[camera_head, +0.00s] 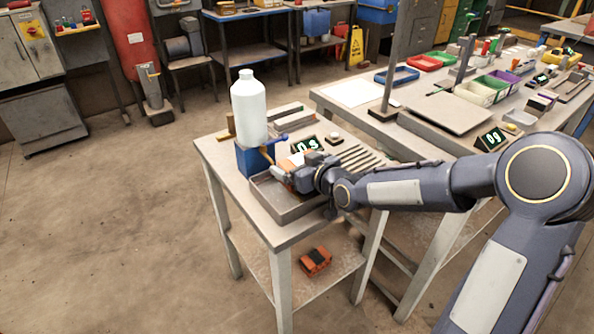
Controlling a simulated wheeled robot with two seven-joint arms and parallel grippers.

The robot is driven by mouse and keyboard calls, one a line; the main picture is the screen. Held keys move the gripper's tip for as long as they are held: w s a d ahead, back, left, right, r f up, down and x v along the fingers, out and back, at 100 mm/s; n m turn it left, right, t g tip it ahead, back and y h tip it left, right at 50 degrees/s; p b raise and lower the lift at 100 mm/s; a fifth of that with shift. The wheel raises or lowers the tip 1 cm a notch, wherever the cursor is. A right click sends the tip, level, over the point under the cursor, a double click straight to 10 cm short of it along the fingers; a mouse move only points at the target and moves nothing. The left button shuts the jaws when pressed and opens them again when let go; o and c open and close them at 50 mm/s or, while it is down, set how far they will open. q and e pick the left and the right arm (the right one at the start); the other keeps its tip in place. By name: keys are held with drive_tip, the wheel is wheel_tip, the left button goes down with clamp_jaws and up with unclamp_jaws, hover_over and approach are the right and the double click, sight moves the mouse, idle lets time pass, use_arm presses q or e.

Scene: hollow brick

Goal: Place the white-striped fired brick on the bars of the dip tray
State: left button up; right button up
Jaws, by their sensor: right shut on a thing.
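The dip tray (284,212) is a shallow grey open box on the near corner of the small workbench. My right gripper (297,170) reaches in from the right and is over the tray. It is shut on an orange brick with a white part, the white-striped fired brick (313,158). The gripper hides much of the brick and of the tray's inside. I cannot tell whether the brick touches the bars, which are hidden. My left gripper is out of view.
A white bottle (248,108) stands on a blue block (252,159) beside the tray. A display reading "0 s" (306,145) and a slatted rack (360,159) are behind the gripper. A dark-striped orange brick (316,262) lies on the lower shelf. A scale display (490,139) stands right.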

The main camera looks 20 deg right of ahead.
drive_tip(key=shift+f, duration=0.85)
drive_tip(key=shift+f+b, duration=0.2)
drive_tip(key=shift+b, duration=0.1)
drive_tip(key=o, duration=0.9)
drive_tip(key=shift+r, duration=0.15)
